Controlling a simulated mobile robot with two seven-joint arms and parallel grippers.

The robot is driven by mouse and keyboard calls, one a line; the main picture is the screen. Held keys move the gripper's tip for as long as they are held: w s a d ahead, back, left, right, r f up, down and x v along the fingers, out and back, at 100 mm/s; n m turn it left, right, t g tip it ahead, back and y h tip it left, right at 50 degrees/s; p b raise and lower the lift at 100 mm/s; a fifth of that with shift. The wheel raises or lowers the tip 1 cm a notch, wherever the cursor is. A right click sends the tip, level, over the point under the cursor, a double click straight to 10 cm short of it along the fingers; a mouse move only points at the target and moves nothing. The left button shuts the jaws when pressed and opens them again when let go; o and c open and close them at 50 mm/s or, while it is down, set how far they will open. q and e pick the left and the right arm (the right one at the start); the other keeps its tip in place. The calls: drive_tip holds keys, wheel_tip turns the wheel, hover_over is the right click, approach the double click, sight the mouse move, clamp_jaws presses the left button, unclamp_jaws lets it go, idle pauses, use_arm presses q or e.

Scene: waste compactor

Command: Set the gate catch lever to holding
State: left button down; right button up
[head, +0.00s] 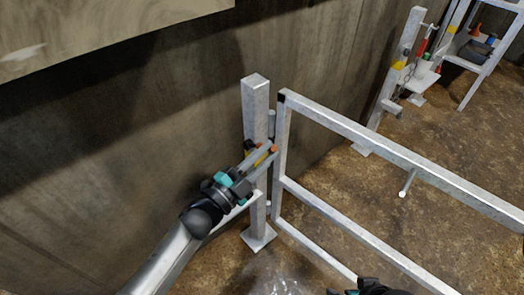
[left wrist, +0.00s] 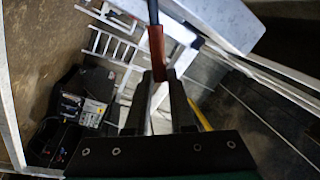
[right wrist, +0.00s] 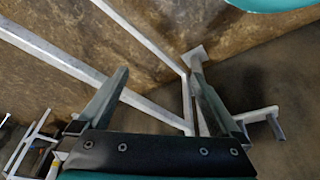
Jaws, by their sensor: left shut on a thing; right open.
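The gate catch lever shows in the left wrist view as a red grip (left wrist: 156,48) on a dark rod. My left gripper (left wrist: 159,78) is shut on the red grip. In the head view my left gripper (head: 262,155) is at the galvanised gate post (head: 255,105), and an orange tip shows just beyond its fingers. The fingers hide most of the lever there, so I cannot tell its setting. The galvanised gate (head: 395,151) stands right of the post. My right gripper (right wrist: 160,75) is open and empty; only a part of it shows at the bottom of the head view.
A second post (head: 400,65) with a yellow band stands at the back right, near a white stand (head: 487,52) with items on it. A dark wall (head: 110,130) runs close along the left.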

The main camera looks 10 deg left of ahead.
use_arm(q)
drive_tip(key=shift+d+f+m, duration=0.15)
drive_tip(key=shift+f+m, duration=0.05)
drive_tip(key=shift+m, duration=0.2)
use_arm(e)
drive_tip(key=shift+r, duration=0.5)
use_arm(q)
drive_tip(key=c, duration=0.8)
unclamp_jaws()
drive_tip(key=shift+o, duration=0.2)
use_arm(e)
drive_tip(key=shift+w, duration=0.1)
use_arm(q)
drive_tip(key=shift+s, duration=0.1)
drive_tip(key=p+v, duration=0.2)
drive_tip(key=v, duration=1.3)
drive_tip(key=shift+p, duration=0.4)
use_arm(e)
wheel_tip(320, 180, down, 6)
drive_tip(key=s+g, duration=0.1)
drive_tip(key=s, duration=0.1)
drive_tip(key=shift+f, duration=0.15)
